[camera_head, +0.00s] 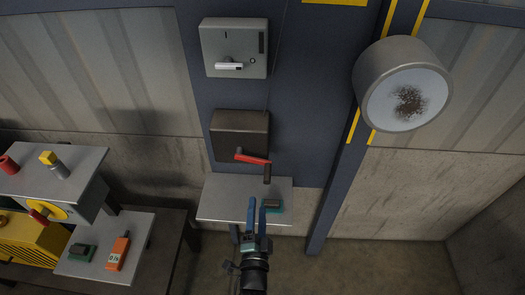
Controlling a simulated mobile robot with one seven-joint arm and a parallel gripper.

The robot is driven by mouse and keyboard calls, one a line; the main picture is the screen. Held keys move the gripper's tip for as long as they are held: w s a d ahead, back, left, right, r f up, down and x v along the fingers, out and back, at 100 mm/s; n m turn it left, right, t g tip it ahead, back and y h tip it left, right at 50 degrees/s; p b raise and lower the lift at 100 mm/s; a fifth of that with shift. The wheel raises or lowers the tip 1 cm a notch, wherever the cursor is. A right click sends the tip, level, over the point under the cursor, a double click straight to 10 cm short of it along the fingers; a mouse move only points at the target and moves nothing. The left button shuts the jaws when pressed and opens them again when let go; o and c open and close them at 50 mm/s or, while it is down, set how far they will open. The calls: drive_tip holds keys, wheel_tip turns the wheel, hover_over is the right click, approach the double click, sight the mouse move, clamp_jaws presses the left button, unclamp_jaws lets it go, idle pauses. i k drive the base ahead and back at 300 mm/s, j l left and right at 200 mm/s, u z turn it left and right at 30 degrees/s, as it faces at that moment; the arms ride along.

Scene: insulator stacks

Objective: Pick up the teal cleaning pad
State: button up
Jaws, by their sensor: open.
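A teal cleaning pad (275,209) with a dark block on top lies on the small grey shelf (225,190), below the brown box on the wall. My gripper (257,202) points up the picture over this shelf. Its two blue fingers are apart with nothing held between them. The right finger overlaps or sits close to the pad's left side; I cannot tell whether they touch or how high the fingers are. A similar dark green pad (82,252) lies on the lower grey shelf at the left.
A brown box (240,136) with a red-handled lever (252,159) is above the shelf, close beyond my fingers. An orange device (118,252) stands beside the green pad. A round lamp-like housing (402,85) is at upper right.

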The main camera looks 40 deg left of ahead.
sight(272, 206)
drive_tip(key=u, duration=0.85)
